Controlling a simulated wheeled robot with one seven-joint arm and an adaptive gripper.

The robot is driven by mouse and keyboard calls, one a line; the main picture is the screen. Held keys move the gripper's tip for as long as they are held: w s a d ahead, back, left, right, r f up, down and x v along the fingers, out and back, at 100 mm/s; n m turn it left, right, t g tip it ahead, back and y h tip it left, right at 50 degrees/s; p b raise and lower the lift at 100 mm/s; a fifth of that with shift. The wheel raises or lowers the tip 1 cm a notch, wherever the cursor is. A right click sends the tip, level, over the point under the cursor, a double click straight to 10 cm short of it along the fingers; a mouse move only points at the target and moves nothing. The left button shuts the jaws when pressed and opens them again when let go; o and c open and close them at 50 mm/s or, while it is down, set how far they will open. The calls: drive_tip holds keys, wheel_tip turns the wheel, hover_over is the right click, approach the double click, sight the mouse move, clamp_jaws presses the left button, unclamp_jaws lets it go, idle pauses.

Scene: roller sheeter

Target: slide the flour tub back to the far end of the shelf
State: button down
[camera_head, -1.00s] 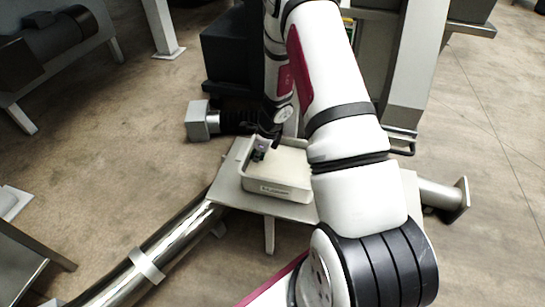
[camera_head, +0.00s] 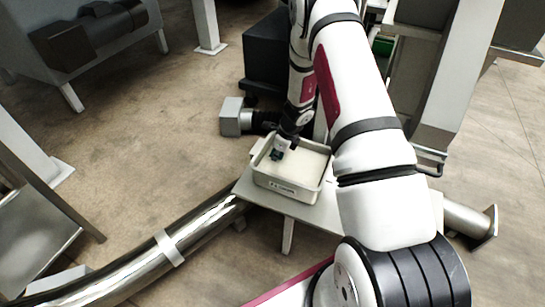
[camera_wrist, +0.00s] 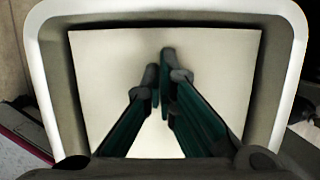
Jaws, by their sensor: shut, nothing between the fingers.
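The flour tub (camera_head: 286,191) is a pale grey rectangular tub with a small label on its near side and a flat cream surface inside. It stands upright on the left part of a light grey shelf (camera_head: 310,219). My gripper (camera_head: 278,155) points down into the tub, near its left wall in the head view. In the wrist view, the tub's rim (camera_wrist: 170,10) surrounds my gripper (camera_wrist: 160,76). Its fingers are shut with nothing between them, over the cream surface (camera_wrist: 110,62). I cannot tell whether the tips touch it. My arm hides the shelf's back right part.
A shiny metal pipe (camera_head: 195,240) runs from the shelf's left side to the lower left. A grey block on a dark shaft (camera_head: 233,117) sits behind the shelf, left of my arm. A grey upright (camera_head: 455,75) stands at the right. Open floor lies left of the shelf.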

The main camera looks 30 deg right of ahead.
drive_tip(key=shift+s+d+r, duration=0.1)
drive_tip(key=shift+s+d, duration=0.55)
drive_tip(key=shift+s, duration=0.1)
drive_tip(key=p+v, duration=0.3)
drive_tip(key=v, duration=0.6)
drive_tip(key=shift+r, duration=0.4)
drive_tip(key=s+a+r+n+y, duration=0.1)
drive_tip(key=a+r+n, duration=0.3)
drive_tip(key=r, duration=0.4)
drive_tip(key=s+a+r+n+y, duration=0.1)
drive_tip(key=a+r+n, duration=0.2)
drive_tip(key=a+r, duration=0.35)
drive_tip(key=s+a+r+n, duration=0.5)
drive_tip(key=s+r+n, duration=0.35)
drive_tip(key=r, duration=0.45)
drive_tip(key=s+r+n+g+h, duration=0.15)
drive_tip(key=s+r+n, duration=0.35)
drive_tip(key=s, duration=0.9)
drive_tip(key=s+r+n+g+h, duration=0.1)
drive_tip(key=s+r+n+h, duration=0.15)
drive_tip(key=s+n, duration=0.8)
drive_tip(key=s+r+m+t+p, duration=0.1)
drive_tip(key=r+t+p, duration=0.1)
drive_tip(key=r+p, duration=0.8)
drive_tip(key=s+r+m+t+p, duration=0.1)
drive_tip(key=s+r+t+p, duration=0.1)
drive_tip(key=r+p, duration=0.9)
drive_tip(key=shift+s+r, duration=0.15)
drive_tip(key=shift+r, duration=0.5)
